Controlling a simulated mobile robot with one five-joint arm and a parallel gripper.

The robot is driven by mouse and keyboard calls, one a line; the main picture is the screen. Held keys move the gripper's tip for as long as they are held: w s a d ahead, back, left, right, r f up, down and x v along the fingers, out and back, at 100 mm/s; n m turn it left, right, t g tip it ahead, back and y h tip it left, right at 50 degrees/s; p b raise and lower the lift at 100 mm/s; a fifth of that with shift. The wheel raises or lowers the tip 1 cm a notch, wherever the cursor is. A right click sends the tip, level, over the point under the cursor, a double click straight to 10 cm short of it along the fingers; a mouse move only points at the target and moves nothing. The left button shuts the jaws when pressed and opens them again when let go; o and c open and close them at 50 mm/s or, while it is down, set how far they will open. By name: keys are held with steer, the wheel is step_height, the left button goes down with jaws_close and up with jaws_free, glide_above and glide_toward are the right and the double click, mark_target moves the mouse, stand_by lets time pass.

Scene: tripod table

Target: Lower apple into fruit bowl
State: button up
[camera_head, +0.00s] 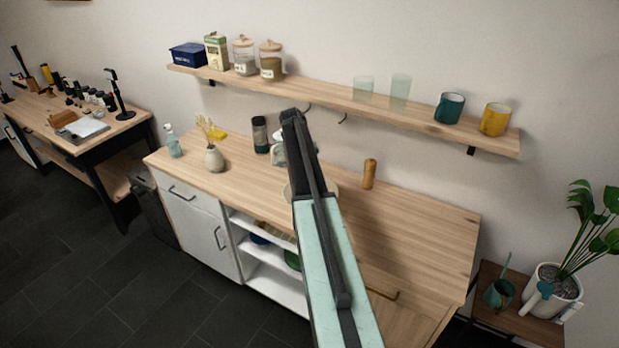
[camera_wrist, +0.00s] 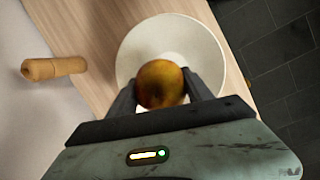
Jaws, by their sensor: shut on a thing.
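In the wrist view, a yellow-brown apple (camera_wrist: 161,84) sits between the two dark fingers of my gripper (camera_wrist: 163,92), which is shut on it. Behind the apple is a wide cream-white bowl (camera_wrist: 134,46), and the apple overlaps the bowl's middle and near part. I cannot tell how high the apple is above the bowl, or whether it touches it. In the head view, my arm covers most of the bowl, and only a pale edge (camera_head: 333,188) shows beside it. The apple and my gripper's fingertips are hidden there.
A wooden mill (camera_head: 369,173) stands on the counter (camera_head: 415,215) right of my arm; it also shows in the wrist view (camera_wrist: 54,68). A vase (camera_head: 214,158) and a dark canister (camera_head: 260,135) stand to the left. A wall shelf (camera_head: 330,99) with jars and cups runs above.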

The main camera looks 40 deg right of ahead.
steer(key=shift+f+b, duration=2.5)
steer(key=shift+f, duration=0.2)
steer(key=shift+f+b, duration=2.65)
steer(key=o, duration=1.6)
steer(key=p+v, duration=0.7)
steer(key=v, duration=0.1)
steer(key=shift+r+p, duration=0.1)
steer(key=shift+p, duration=0.3)
